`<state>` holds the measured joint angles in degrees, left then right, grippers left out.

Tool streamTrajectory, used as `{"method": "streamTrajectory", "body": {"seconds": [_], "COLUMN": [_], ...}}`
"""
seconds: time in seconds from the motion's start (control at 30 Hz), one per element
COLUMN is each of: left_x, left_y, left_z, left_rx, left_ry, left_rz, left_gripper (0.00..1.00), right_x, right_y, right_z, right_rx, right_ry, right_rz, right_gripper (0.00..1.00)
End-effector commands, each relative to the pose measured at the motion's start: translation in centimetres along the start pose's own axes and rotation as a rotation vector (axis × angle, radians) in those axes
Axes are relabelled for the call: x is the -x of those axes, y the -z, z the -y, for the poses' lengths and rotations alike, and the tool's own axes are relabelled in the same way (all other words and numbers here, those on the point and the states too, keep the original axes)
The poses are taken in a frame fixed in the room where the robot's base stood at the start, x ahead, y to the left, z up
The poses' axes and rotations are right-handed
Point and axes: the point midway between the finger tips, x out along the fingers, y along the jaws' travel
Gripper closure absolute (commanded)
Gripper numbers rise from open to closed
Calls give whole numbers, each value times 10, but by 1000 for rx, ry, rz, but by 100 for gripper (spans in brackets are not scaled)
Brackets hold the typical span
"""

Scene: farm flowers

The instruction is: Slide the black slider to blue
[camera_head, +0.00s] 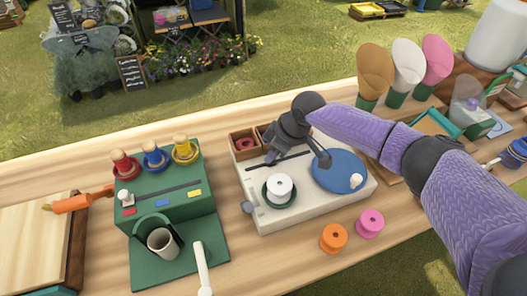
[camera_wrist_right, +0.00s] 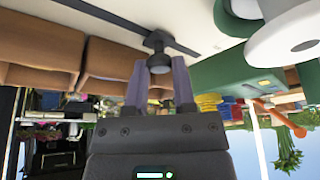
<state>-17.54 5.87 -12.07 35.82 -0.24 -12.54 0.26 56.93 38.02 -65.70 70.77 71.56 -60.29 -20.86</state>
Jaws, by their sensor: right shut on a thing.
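The black slider (camera_wrist_right: 157,58) is a dark round knob on a dark slot, seen in the right wrist view. The slot (camera_head: 283,160) runs across the white board (camera_head: 262,222), behind a white spool (camera_head: 279,187). My right gripper (camera_head: 272,153) is over this slot; in the right wrist view its two fingers (camera_wrist_right: 158,72) are shut on the knob. In the head view the gripper hides the knob. A blue disc (camera_head: 335,168) lies at the right of the board. A blue mark (camera_head: 161,203) shows on the green box (camera_head: 150,185). My left gripper is not in view.
Orange (camera_head: 333,237) and pink (camera_head: 370,222) spools stand before the board. The green box carries red, blue and yellow spools (camera_head: 185,149) and a white knob (camera_head: 126,198). A dark-tipped grey lever (camera_head: 321,156) is close to my right gripper. The table's front edge is partly clear.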

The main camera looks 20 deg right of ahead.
Motion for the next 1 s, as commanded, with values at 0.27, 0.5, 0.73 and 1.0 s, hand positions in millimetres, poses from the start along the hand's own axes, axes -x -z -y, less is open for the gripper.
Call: {"method": "streamTrajectory", "body": {"seconds": [0.27,0.5,0.73,1.0], "left_x": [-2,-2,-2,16], "left_y": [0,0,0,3], "left_z": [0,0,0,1], "left_rx": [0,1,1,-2], "left_ry": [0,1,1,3], "left_rz": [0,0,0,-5], "left_gripper": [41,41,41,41], "right_x": [7,7,7,43], "right_y": [-17,-17,-17,-15], "right_z": [-19,-19,-18,-19], "right_rx": [-1,0,0,2], "right_ry": [0,0,0,-3], "right_rz": [-3,-4,-3,-5], "right_gripper": [100,64,53,53]}}
